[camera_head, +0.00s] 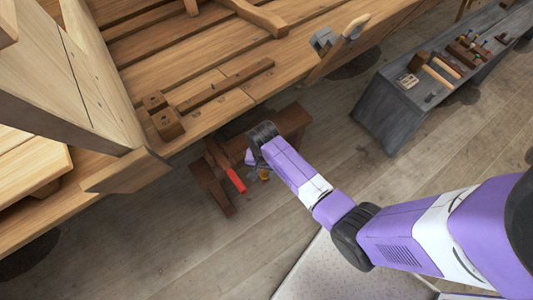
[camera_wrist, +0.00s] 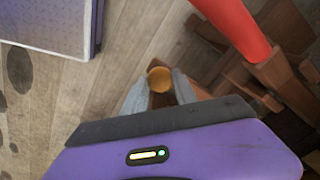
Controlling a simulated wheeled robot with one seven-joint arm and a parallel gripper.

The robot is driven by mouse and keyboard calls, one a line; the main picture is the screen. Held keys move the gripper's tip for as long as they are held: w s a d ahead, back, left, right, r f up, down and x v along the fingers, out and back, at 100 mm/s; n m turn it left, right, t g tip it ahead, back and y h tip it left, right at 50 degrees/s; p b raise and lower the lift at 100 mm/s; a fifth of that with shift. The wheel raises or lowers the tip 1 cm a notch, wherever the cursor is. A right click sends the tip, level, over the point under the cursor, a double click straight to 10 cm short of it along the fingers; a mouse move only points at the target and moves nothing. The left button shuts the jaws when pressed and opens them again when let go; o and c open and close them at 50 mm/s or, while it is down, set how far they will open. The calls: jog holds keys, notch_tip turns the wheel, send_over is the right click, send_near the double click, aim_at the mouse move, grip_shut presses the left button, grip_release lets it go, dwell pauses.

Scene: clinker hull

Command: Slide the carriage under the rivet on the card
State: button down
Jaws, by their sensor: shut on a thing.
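My gripper (camera_wrist: 159,92) is shut on a round yellow-orange knob (camera_wrist: 160,79), with one grey finger on each side of it. In the head view the knob (camera_head: 265,174) shows just below my gripper (camera_head: 256,169), whose fingers are partly hidden by my wrist. The knob sits at a reddish-brown wooden rig (camera_head: 297,121) low beside the hull. It also shows in the wrist view (camera_wrist: 285,85). A red bar (camera_head: 235,179) slants across the rig, left of my gripper; in the wrist view it (camera_wrist: 235,25) is at the top. I cannot make out the carriage, rivet or card for certain.
The planked wooden hull (camera_head: 200,122) fills the upper left, with wooden blocks (camera_head: 168,124) and a long bar on it. A grey bench (camera_head: 385,105) with several tools stands at the upper right. The plank floor (camera_head: 180,250) is clear in front.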

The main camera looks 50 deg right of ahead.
jog(key=c, duration=1)
grip_release()
jog(key=shift+o, duration=0.2)
jog(key=shift+r+p, duration=0.5)
jog(key=shift+r, duration=3.4)
